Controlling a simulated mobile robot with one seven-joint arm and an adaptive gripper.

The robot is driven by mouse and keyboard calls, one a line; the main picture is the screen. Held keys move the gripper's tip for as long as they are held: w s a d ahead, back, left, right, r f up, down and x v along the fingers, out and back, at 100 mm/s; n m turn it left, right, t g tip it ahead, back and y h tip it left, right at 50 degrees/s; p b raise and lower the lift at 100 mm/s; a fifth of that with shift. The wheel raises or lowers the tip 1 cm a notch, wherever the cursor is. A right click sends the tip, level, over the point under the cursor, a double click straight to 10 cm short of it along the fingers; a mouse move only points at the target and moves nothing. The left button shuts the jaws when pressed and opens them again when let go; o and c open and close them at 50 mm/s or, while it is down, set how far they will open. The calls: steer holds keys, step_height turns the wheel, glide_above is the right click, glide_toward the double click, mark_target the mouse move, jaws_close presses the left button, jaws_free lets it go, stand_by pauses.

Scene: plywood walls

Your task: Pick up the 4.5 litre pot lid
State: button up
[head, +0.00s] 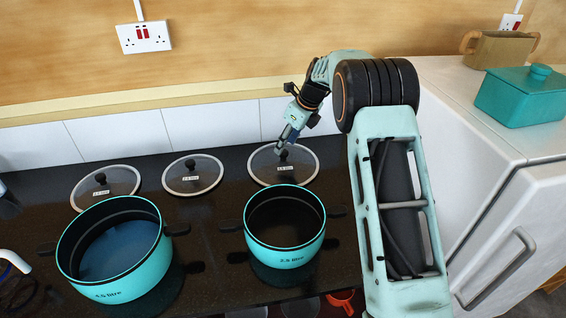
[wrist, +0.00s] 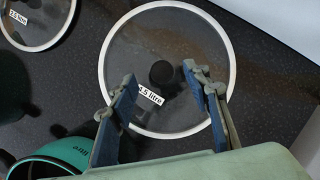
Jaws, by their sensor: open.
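The 4.5 litre pot lid (wrist: 190,30) is a clear glass disc with a pale metal rim, a dark round knob (wrist: 161,73) and a white label reading 4.5 litre. In the head view this lid (head: 304,167) lies flat on the black worktop, rightmost of three lids, behind the smaller pot. My gripper (head: 284,145) is just above the lid, at the knob. In the wrist view my gripper (wrist: 158,76) is open, with one finger on each side of the knob. Whether a finger touches the knob I cannot tell.
Two other lids (head: 105,187) (head: 193,175) lie to the left. A large teal pot (head: 113,270) and a smaller teal pot (head: 286,252) stand in front. The tiled wall (head: 229,122) is close behind. A white cabinet (head: 450,150) at right bears a teal lidded dish (head: 520,98).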

mark_target(284, 152)
steer(key=p+x, duration=0.1)
steer(key=x, duration=0.4)
steer(key=shift+d+f, duration=0.1)
steer(key=shift+d, duration=0.05)
steer(key=shift+c, duration=0.3)
jaws_close()
